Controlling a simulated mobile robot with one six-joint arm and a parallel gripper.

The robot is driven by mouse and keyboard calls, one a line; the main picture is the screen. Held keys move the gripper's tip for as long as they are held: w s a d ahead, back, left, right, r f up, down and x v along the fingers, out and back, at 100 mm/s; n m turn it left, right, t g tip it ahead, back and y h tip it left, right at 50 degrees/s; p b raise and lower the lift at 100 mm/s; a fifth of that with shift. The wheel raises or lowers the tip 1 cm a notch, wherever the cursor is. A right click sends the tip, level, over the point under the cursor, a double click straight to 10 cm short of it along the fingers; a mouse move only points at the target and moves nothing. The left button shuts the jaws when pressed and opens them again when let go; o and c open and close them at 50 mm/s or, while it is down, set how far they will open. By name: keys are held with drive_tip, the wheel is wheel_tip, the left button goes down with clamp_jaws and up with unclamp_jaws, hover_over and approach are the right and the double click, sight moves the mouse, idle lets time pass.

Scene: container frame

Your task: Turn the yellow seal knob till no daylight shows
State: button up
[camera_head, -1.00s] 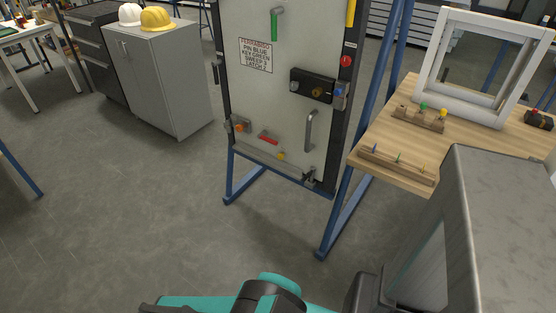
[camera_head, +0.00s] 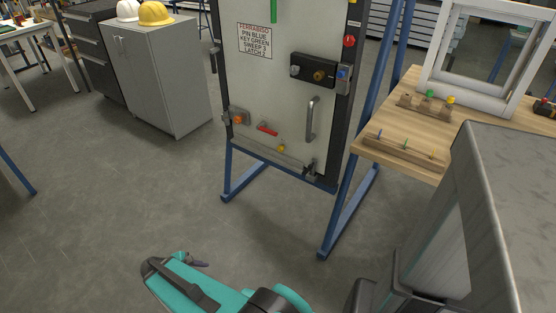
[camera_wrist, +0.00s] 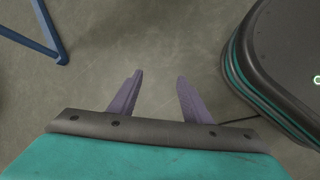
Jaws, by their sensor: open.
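The yellow knob (camera_head: 281,148) sits low on the pale door panel (camera_head: 262,105), just right of a red handle (camera_head: 267,130) and above the bottom strip. It is small here, and I cannot make out its setting or any daylight at the door's edges. My gripper (camera_wrist: 160,76) is open and empty, with two purple-grey fingers spread over bare floor in the wrist view. In the head view my gripper (camera_head: 200,263) is low in front, well short of the door and below it. The wrist view shows no knob.
Blue frame legs (camera_head: 240,176) stand beneath. A wooden bench (camera_head: 398,154) is at right, a grey cabinet (camera_head: 165,75) at left. The floor between is clear.

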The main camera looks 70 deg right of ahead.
drive_tip(key=w+d+r+n+h+b, duration=0.1)
drive_tip(key=d+h+b, duration=0.1)
drive_tip(key=d, duration=0.5)
drive_tip(key=w+d+r+n+h+b, duration=0.1)
drive_tip(key=d+r+n+b, duration=0.1)
drive_tip(key=d, duration=0.5)
drive_tip(key=n+g+h+b, duration=0.2)
drive_tip(key=n+h+b, duration=0.6)
drive_tip(key=h+b, duration=0.15)
approach(279, 149)
drive_tip(key=shift+y, duration=0.45)
drive_tip(key=v, duration=0.5)
drive_tip(key=shift+s+r+b, duration=0.15)
drive_tip(key=shift+r+b, duration=0.2)
drive_tip(key=shift+r, duration=0.05)
drive_tip(key=b+x, duration=0.1)
drive_tip(key=x, duration=0.5)
drive_tip(key=b+x, duration=0.1)
drive_tip(key=x, duration=0.5)
drive_tip(key=shift+w+f+b, duration=0.2)
drive_tip(key=shift+b, duration=0.1)
drive_tip(key=shift+x, duration=0.95)
drive_tip(key=shift+r, duration=0.1)
